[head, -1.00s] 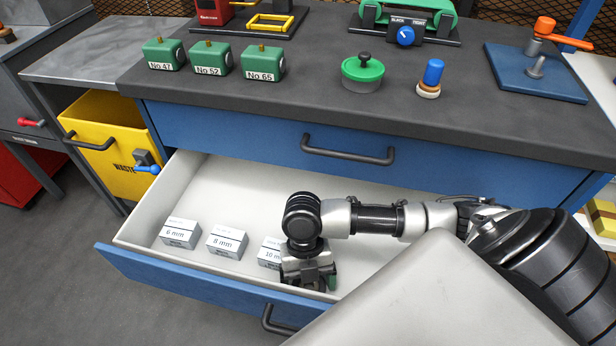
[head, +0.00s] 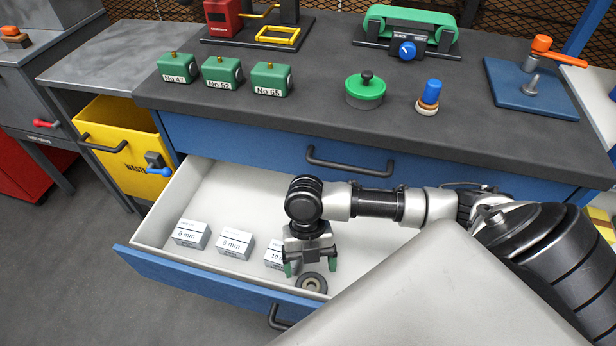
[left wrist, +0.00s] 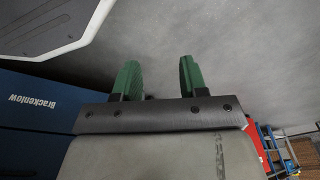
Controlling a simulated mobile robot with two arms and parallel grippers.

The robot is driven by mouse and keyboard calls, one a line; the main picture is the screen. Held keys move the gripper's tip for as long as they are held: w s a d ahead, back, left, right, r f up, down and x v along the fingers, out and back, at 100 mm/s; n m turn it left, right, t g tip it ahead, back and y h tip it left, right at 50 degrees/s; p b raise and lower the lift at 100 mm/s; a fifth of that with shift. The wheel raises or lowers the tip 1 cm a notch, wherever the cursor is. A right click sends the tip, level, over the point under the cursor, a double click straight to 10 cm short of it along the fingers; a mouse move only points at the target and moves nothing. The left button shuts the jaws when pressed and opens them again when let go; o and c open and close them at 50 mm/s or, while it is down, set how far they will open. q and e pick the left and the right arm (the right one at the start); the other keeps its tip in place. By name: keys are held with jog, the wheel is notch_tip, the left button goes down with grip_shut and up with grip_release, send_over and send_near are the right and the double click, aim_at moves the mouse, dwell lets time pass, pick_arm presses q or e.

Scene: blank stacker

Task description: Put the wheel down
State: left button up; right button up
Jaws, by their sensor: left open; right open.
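A dark grey wheel (head: 312,284) with a pale hub lies in the open drawer (head: 152,228), near its front wall and right of the 10 mm box. My right gripper (head: 306,268) is open just above and beside the wheel, with its green fingers spread apart. Nothing shows between those fingers clearly enough to be held. My left gripper (left wrist: 158,78) shows only in the left wrist view. It is open and empty, over grey floor.
Three labelled boxes (head: 233,244) stand in a row in the drawer. On the bench are three green blocks (head: 221,73), a green-lidded pot (head: 365,91) and a blue-handled stamp (head: 429,97). A yellow waste bin (head: 115,160) stands left. The drawer's back left is clear.

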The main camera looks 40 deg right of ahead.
pick_arm(q)
jog(key=s+a+f+p, duration=0.1)
jog(key=s+f+p, duration=0.1)
jog(key=s+f, duration=0.2)
jog(key=s+a+f+g+p, duration=0.1)
jog(key=s+f+p, duration=0.2)
jog(key=s, duration=0.8)
jog(key=shift+s+a+f, duration=0.25)
jog(key=shift+a+f, duration=0.15)
jog(key=shift+f, duration=0.35)
pick_arm(e)
jog(key=v, duration=0.6)
jog(key=shift+r, duration=0.2)
jog(key=shift+w, duration=0.1)
